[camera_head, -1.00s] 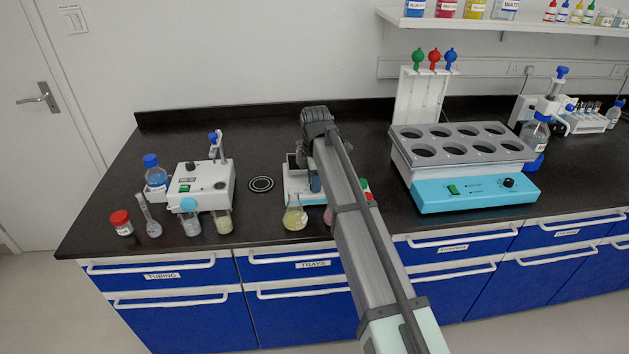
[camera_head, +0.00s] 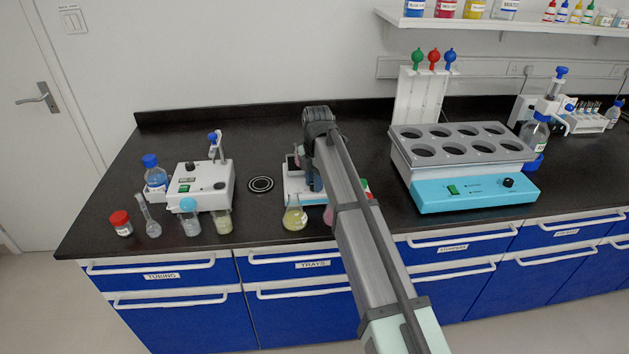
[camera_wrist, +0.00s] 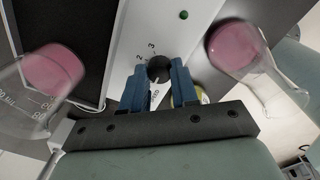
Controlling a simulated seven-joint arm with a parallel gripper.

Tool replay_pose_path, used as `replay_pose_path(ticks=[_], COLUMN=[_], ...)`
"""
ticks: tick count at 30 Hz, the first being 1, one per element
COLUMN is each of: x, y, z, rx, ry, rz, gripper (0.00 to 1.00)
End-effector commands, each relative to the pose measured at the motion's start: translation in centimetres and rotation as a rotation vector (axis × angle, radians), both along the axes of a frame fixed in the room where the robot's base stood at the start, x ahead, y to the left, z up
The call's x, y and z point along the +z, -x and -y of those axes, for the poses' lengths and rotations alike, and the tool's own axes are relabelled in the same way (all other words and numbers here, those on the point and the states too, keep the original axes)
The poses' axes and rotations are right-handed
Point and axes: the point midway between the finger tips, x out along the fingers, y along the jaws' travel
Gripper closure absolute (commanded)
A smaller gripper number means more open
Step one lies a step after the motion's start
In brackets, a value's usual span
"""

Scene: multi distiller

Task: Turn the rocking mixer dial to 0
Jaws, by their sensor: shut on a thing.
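The rocking mixer (camera_head: 291,187) is a white device on the bench, mostly hidden behind my arm in the head view. In the wrist view its white panel (camera_wrist: 150,25) carries a round black dial (camera_wrist: 159,68). The printed numbers 2 and 3 show beside the dial, with part of a word below it. No pointer mark can be made out on the dial. My gripper (camera_wrist: 158,76) has its blue fingers on either side of the dial and is shut on it. In the head view the wrist covers the dial.
In the wrist view flasks of pink liquid stand left (camera_wrist: 52,70) and right (camera_wrist: 240,50) of my gripper. A yellow flask (camera_head: 295,217) stands before the mixer. A white device (camera_head: 203,187) is to the left, and a turquoise-based bath (camera_head: 475,195) to the right.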

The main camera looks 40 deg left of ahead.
Motion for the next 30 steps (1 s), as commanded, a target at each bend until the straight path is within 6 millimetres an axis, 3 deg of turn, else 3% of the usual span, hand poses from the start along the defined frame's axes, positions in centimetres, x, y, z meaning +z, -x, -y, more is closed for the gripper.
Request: replay_pose_path(ticks=[8, 9, 17, 25, 30], x=[0.0, 0.0, 0.0, 0.1, 1.4], y=[0.0, 0.0, 0.0, 0.0, 0.0], z=[-0.1, -0.1, 0.0, 0.0, 0.0], rx=[0.002, 0.002, 0.001, 0.0, 0.0], ry=[-0.001, -0.001, -0.001, 0.0, 0.0], rz=[0.0, 0.0, 0.0, 0.0, 0.0], gripper=[1.0, 0.7, 0.46, 0.46, 0.46])
